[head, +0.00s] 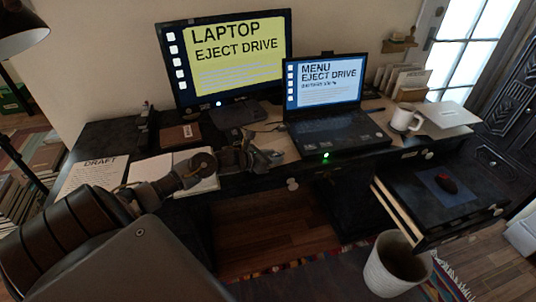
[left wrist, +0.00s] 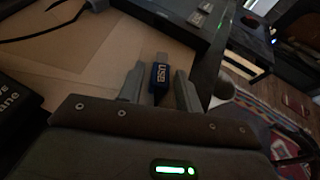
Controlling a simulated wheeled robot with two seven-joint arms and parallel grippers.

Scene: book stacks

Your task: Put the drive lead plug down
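The drive lead plug is a small blue plug marked USB with a grey metal tip (left wrist: 161,75). In the left wrist view it lies between the two grey fingers of my left gripper (left wrist: 160,88). Narrow gaps show beside the plug, so the fingers look open around it. In the head view my left gripper (head: 266,157) is low over the desk's front part, left of the laptop (head: 335,133); the plug is too small to make out there. Whether the plug touches the brown desk surface (left wrist: 100,55) is hard to tell. My right gripper is out of view.
A monitor (head: 228,62) stands behind. An open notebook (head: 150,169) and draft sheet (head: 95,176) lie left. A white mug (head: 405,118) stands right of the laptop. An open drawer (head: 440,205) juts out at right, with a bin (head: 397,265) below.

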